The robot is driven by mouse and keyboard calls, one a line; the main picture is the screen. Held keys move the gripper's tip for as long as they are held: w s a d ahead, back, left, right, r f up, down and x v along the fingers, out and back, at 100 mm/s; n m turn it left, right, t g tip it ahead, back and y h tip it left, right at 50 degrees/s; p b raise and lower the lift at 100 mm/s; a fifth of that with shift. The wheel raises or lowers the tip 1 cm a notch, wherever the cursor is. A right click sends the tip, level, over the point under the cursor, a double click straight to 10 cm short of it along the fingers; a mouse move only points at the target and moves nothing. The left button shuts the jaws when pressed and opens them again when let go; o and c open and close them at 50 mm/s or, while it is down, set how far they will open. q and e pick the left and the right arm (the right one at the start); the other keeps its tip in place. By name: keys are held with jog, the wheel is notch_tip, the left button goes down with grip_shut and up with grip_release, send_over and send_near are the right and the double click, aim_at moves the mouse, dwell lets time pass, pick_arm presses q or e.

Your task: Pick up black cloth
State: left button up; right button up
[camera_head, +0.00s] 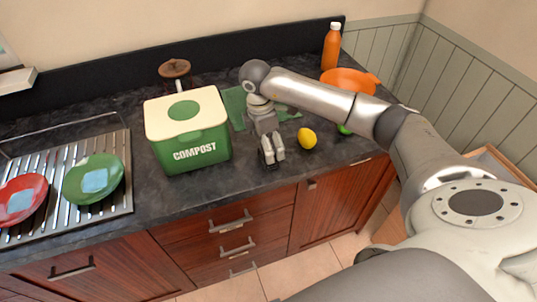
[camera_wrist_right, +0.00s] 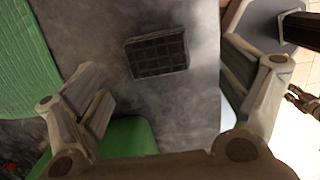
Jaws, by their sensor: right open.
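The black cloth (camera_wrist_right: 157,53) shows in the right wrist view as a small dark square with a grid pattern, lying flat on the grey countertop. My right gripper (camera_wrist_right: 167,82) is open, with one finger to each side of the picture and the cloth in the gap between them, toward the top. The fingers do not appear to touch it. In the head view my right gripper (camera_head: 272,152) points down over the counter, right of the compost bin. I cannot make out the black cloth there; the gripper may hide it. My left gripper is not in view.
The green compost bin (camera_head: 190,140) stands close left of the gripper. A lemon (camera_head: 307,138) lies close right. A green cloth (camera_head: 235,102) lies behind, near an orange bowl (camera_head: 349,79) and bottle (camera_head: 332,46). Plates stand on a rack at left. The counter's front edge is near.

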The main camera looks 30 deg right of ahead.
aim_at(261, 153)
jog(key=shift+w+f+p, duration=0.1)
jog(key=shift+f+p, duration=0.2)
jog(key=shift+f, duration=0.05)
notch_tip(261, 153, down, 3)
jog(key=shift+f+p, duration=0.15)
jog(key=shift+p, duration=0.75)
jog(key=shift+d+f, duration=0.1)
jog(key=shift+f, duration=0.5)
jog(key=shift+c, duration=1)
jog(key=c, duration=0.8)
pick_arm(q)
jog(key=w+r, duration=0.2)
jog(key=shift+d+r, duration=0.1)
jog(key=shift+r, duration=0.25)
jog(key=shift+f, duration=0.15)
pick_arm(e)
jog(key=shift+r, duration=0.15)
